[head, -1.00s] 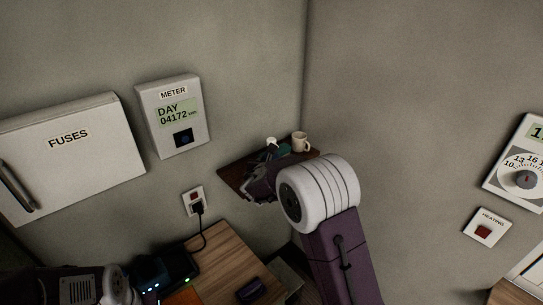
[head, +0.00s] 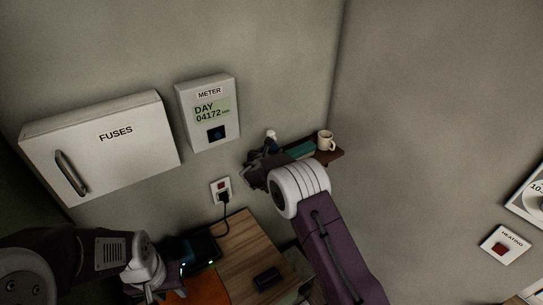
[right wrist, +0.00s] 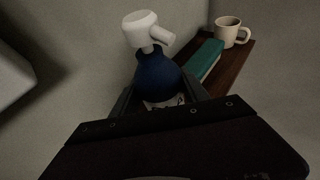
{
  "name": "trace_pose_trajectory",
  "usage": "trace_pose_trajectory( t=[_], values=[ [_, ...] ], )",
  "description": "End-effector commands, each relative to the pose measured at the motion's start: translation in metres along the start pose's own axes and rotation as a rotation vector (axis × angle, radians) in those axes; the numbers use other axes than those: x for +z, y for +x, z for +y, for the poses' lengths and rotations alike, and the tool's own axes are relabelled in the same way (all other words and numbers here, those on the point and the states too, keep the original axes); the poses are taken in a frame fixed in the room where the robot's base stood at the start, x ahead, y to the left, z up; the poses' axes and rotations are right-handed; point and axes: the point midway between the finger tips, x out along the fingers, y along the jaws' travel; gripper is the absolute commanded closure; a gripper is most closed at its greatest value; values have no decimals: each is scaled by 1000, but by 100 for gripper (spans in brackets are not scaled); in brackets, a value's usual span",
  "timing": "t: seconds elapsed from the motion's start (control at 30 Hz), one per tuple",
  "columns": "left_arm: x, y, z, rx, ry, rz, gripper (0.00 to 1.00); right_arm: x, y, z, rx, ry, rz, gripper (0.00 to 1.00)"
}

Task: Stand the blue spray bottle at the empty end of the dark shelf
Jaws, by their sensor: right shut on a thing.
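The blue spray bottle has a round dark blue body (right wrist: 158,78) and a white spray head (right wrist: 140,28). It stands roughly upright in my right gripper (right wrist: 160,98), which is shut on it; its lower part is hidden. In the head view my right gripper (head: 257,168) is at the left part of the dark shelf (head: 332,156), with the white spray head (head: 270,134) showing above. The gripper and arm hide that shelf end, and I cannot tell whether the bottle touches the shelf. My left gripper (head: 150,290) is low at the left, its jaws unclear.
A teal box or book (right wrist: 206,60) lies on the shelf beside the bottle, and a cream mug (right wrist: 230,32) stands beyond it. The wall carries the meter (head: 208,112), the fuse box (head: 100,148) and a socket (head: 221,190). A wooden bench top (head: 240,255) is below.

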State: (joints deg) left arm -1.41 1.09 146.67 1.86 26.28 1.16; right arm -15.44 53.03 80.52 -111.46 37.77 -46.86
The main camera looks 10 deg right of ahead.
Motion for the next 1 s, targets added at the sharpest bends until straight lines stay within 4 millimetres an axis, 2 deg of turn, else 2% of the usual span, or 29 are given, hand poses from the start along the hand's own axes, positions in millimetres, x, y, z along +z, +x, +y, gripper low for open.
trace_pose_trajectory(
  t=[0.1, 0.27, 0.37, 0.67, 0.7, 0.77, 0.8, 1.0],
  values=[
    [0, -2, 0, 0, 0, 0, 64, -2, 1, 0, -2, 0, -1, 100],
    [-2, -17, 0, 0, 0, 0, 64, -26, 11, 0, -2, -2, 1, 100],
    [-2, -18, 0, 0, 0, 0, 64, -35, 15, 0, -2, 0, -1, 100],
    [-1, -13, 0, 0, 0, 0, 64, -39, 17, 0, -1, 1, -2, 100],
    [-1, -13, 0, 0, 0, 0, 64, -40, 17, 0, -1, 1, 0, 45],
    [-1, -14, 0, 0, 0, 0, 64, -39, 16, 0, -1, 1, 0, 28],
    [-1, -14, 0, 0, 0, 0, 64, -39, 16, 0, -1, 1, 0, 26],
    [-1, -14, 0, 0, 0, 0, 64, -39, 16, 0, -1, 1, 0, 26]
  ],
)
